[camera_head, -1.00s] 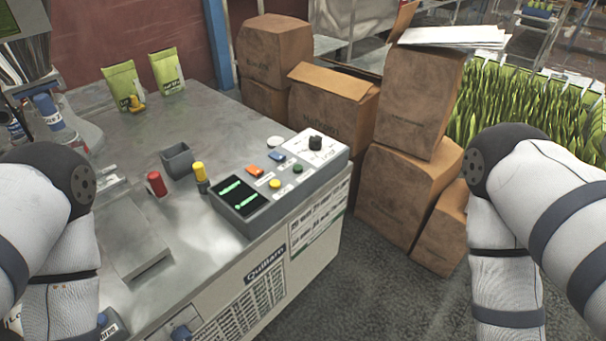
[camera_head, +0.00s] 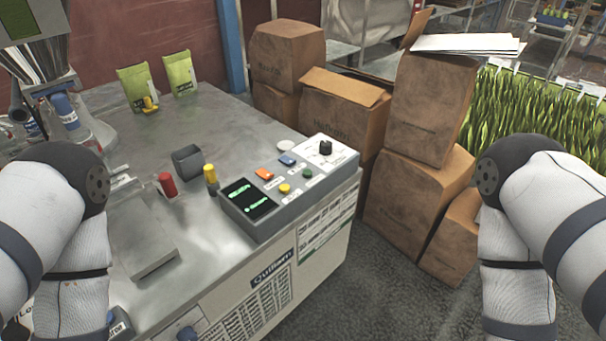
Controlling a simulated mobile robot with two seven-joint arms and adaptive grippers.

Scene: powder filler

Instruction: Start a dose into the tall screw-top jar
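The grey control panel (camera_head: 266,218) sits at the machine table's right edge. It has a dark display (camera_head: 248,197) with green text, an orange button (camera_head: 264,173), a blue button (camera_head: 287,160), a yellow button (camera_head: 285,188), a green button (camera_head: 307,173) and a black knob (camera_head: 325,148). The filler head (camera_head: 38,65) stands at the upper left, partly cut off. A blue-capped container (camera_head: 66,110) is beside it. I cannot tell which container is the tall screw-top jar. Both my arms show only at their bent elbows; both grippers are out of view.
A red-topped post (camera_head: 167,185), a yellow-topped post (camera_head: 210,175) and a small grey open bin (camera_head: 187,161) stand on the metal table (camera_head: 225,115). Two green pouches (camera_head: 180,74) are at the back. Cardboard boxes (camera_head: 415,195) are stacked to the right of the panel.

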